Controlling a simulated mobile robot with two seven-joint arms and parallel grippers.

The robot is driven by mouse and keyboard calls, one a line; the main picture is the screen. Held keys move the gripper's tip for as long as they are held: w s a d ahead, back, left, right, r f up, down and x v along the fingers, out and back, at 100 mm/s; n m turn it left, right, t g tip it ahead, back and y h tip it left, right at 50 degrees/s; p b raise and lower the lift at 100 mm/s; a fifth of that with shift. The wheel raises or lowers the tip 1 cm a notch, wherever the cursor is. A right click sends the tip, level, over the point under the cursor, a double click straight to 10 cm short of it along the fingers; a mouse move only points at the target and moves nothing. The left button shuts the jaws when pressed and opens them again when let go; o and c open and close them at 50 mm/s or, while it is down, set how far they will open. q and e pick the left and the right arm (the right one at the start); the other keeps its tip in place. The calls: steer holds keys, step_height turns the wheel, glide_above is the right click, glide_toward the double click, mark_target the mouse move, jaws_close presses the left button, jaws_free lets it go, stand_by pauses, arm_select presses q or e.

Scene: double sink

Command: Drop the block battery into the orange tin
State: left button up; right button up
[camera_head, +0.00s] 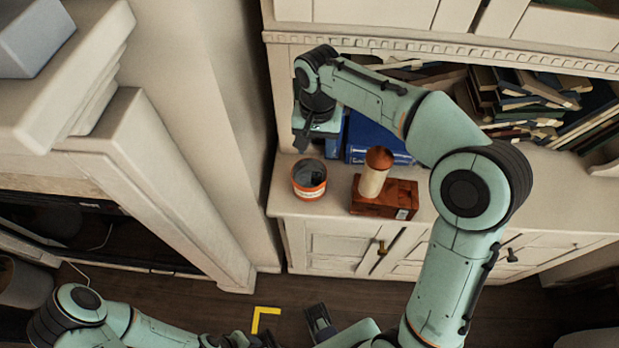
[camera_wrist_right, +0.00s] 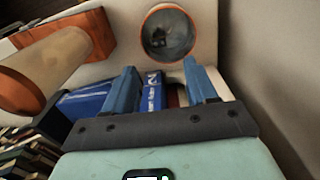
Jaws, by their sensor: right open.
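The orange tin (camera_head: 309,191) stands open on the white cabinet top, near its left end. It also shows in the wrist view (camera_wrist_right: 147,50), with something dark grey inside; I cannot tell whether that is the block battery. I make out no block battery elsewhere. My right gripper (camera_head: 303,142) is above and behind the tin. Its two blue fingers (camera_wrist_right: 158,88) are apart with nothing held between them in the wrist view. My left arm comes in at the lower left; what seems to be its gripper (camera_head: 320,322) is low in the head view, its jaws unclear.
A brown box (camera_head: 398,200) and a cream cylinder with a brown top (camera_head: 373,178) stand right of the tin. Many books fill the shelf. A wall (camera_wrist_right: 265,70) rises beside the tin.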

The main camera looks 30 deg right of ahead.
step_height(320, 180, up, 6)
steer(key=p, duration=0.1)
steer(key=shift+r, duration=0.25)
stand_by(0.4)
